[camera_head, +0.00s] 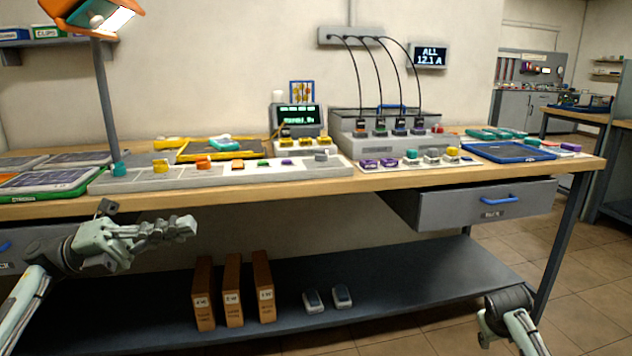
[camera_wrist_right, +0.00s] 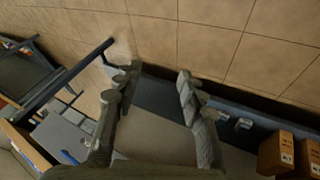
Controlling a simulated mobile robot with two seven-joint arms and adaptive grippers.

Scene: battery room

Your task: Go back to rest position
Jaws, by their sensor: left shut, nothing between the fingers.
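My left gripper (camera_head: 180,229) is shut and empty. It is in front of the workbench (camera_head: 330,187), below the level of its top, at the left of the head view. My right arm shows only in part at the lower right corner of the head view, beside the bench leg. In the right wrist view my right gripper (camera_wrist_right: 158,76) has its two fingers well apart, with nothing between them. It hangs over the floor and lower shelf side of the bench.
A drawer (camera_head: 485,203) stands pulled out at the right of the bench. The lower shelf (camera_head: 410,282) holds several brown binders (camera_head: 232,290) and two small grey items (camera_head: 328,298). Trays, a charger (camera_head: 385,130) and coloured parts cover the bench top. Open tiled floor (camera_head: 590,270) lies at right.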

